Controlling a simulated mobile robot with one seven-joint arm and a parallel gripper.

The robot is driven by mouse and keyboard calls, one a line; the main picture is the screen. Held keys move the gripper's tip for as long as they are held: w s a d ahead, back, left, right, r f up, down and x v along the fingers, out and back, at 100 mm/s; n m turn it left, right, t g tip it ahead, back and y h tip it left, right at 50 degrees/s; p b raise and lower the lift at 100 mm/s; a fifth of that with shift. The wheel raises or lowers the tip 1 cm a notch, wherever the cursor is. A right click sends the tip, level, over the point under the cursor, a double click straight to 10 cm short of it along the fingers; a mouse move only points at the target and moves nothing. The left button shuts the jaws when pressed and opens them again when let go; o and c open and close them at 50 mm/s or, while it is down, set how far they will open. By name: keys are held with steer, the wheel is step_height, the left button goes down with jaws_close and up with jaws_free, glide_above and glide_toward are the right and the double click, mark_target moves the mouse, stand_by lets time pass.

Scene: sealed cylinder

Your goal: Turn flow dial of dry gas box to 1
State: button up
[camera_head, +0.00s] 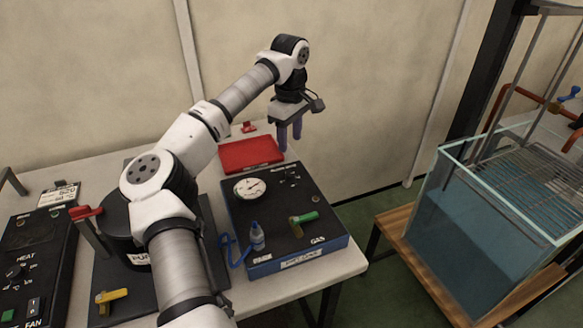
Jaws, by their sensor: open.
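A box with a black top and blue sides (238,213) stands on the table right of my arm and looks like the dry gas box. Its top has a round white gauge (249,188), a green-handled lever (304,217) by the word GAS, and a small dark knob (289,177) near the back right. That knob may be the flow dial; its markings are too small to read. My gripper (290,138) hangs fingers-down, open and empty, above and behind the box's back edge, apart from it.
A red tray (252,154) lies behind the box. A heater panel (35,265) is at far left. A glass water tank (480,235) stands at right, beyond a gap.

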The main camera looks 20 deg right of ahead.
mark_target(290, 174)
step_height(290, 174, down, 11)
steer(key=p, duration=0.2)
steer(key=shift+f+p, duration=0.15)
steer(key=shift+p, duration=0.15)
steer(key=shift+c, duration=0.5)
steer(key=c, duration=0.9)
